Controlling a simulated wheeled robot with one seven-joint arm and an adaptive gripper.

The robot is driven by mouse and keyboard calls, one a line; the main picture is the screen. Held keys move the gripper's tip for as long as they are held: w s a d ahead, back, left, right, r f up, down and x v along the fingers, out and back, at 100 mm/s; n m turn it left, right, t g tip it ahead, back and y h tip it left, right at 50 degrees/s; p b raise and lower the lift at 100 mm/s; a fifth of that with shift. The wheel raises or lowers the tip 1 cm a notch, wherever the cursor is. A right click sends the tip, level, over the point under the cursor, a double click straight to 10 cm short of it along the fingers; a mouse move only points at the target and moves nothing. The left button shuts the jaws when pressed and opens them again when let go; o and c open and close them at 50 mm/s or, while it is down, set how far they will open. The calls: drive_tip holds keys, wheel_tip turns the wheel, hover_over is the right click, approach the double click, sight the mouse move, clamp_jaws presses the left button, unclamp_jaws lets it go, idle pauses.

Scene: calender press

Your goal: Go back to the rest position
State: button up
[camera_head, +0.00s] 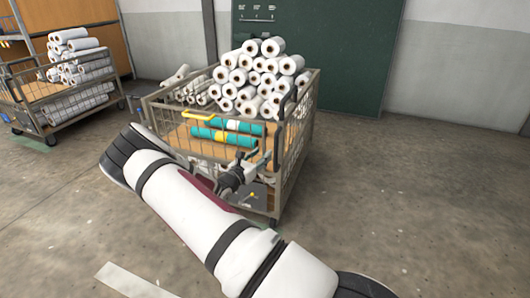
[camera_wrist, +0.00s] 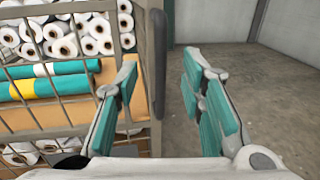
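My gripper (camera_wrist: 160,105) is open and empty in the wrist view, with two teal-padded fingers spread apart. In the head view my gripper (camera_head: 252,168) is in front of the right part of a wire cart (camera_head: 297,160), near its corner post. My white arm reaches up from the lower right and bends back toward the cart. Whether the gripper touches the cart cannot be told. Two teal rolls with white and yellow bands (camera_head: 222,136) lie on the cart's wooden shelf, and they also show in the wrist view (camera_wrist: 60,85).
Many white rolls (camera_head: 262,72) are stacked at the back of the cart. A second loaded cart (camera_head: 45,130) stands at the left. A dark green panel (camera_head: 350,60) is behind. The floor at the right is clear.

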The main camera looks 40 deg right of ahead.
drive_tip(key=shift+a, duration=0.1)
idle(0.5)
drive_tip(key=s+a+r+m+g+y, duration=0.3)
drive_tip(key=s+a+r+m+g, duration=0.15)
drive_tip(key=s+r+m, duration=0.45)
drive_tip(key=s+a+r+m+g+y, duration=0.45)
drive_tip(key=s+r+m, duration=0.25)
drive_tip(key=s+r, duration=0.25)
drive_tip(key=s+a+r+m+t+y, duration=0.3)
drive_tip(key=s+a+y, duration=0.2)
drive_tip(key=s+a, duration=0.8)
drive_tip(key=s+a+r+m+t+y, duration=0.2)
drive_tip(key=s+a+y, duration=0.3)
drive_tip(key=s+a, duration=0.8)
wheel_tip(320, 180, up, 26)
drive_tip(key=t+p, duration=0.3)
drive_tip(key=p, duration=2.1)
drive_tip(key=shift+w+d+t, duration=0.2)
drive_tip(key=shift+w+t, duration=0.05)
drive_tip(key=shift+t, duration=0.05)
drive_tip(key=shift+r, duration=0.1)
